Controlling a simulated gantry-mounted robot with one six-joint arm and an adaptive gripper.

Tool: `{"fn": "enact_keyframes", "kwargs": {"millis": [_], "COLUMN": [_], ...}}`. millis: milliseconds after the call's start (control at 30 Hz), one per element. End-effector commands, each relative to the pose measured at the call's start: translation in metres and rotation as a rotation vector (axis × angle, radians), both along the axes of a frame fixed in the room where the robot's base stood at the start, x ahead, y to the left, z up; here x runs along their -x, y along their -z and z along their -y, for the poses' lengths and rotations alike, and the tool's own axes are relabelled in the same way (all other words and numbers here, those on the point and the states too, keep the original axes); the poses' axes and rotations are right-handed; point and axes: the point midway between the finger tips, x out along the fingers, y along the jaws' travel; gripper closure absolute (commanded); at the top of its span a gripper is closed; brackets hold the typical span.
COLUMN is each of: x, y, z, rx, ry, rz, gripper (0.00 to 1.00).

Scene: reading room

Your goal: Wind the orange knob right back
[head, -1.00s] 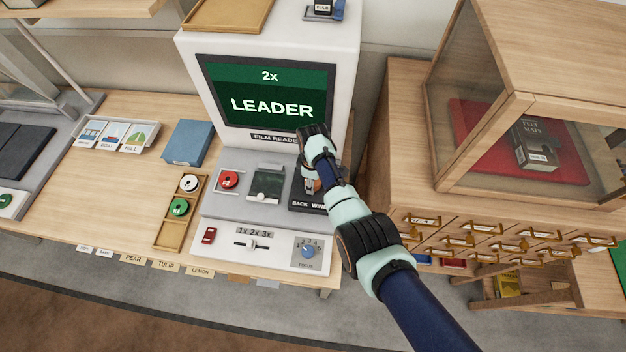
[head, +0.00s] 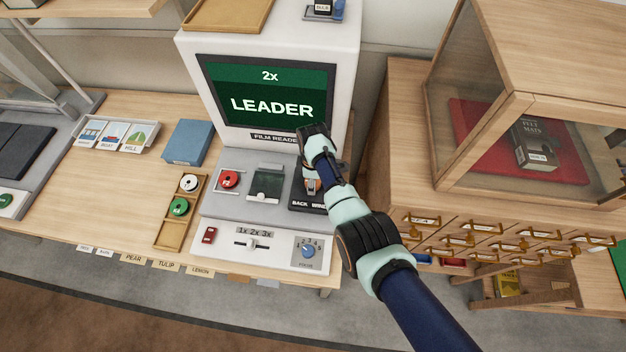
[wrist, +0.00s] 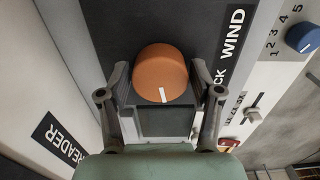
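The orange knob (wrist: 161,72) sits on a black panel lettered BACK and WIND, part of the word BACK being covered in the wrist view. A white mark on the knob points toward my gripper's palm. My gripper (wrist: 168,84) is open, with one finger on each side of the knob and visible gaps between. It does not grip the knob. In the head view my gripper (head: 311,188) is over the black panel (head: 306,203) and mostly hides the knob. The film reader screen (head: 268,95) reads 2x and LEADER.
Left of the panel are a red reel (head: 228,180) and a film gate (head: 266,184). In front are a slider (head: 250,244), a blue focus knob (head: 307,251) and a red switch (head: 209,235). A wooden cabinet (head: 400,180) stands close on the right.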

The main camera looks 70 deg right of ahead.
Motion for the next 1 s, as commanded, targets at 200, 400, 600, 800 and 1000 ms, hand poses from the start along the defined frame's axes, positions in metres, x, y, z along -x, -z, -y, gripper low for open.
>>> {"fn": "enact_keyframes", "kwargs": {"millis": [200,400,600,800,1000], "x": [0.0,0.0,-0.001,-0.001,0.0], "y": [0.0,-0.003,-0.038,-0.088,-0.116], "z": [0.0,0.0,0.001,0.001,0.0], "rx": [0.0,0.001,0.004,0.004,0.001], "ry": [0.001,0.001,0.001,0.001,0.001], "rz": [0.0,0.001,0.004,0.003,0.0], "gripper": [0.19,0.19,0.19,0.19,0.19]}}
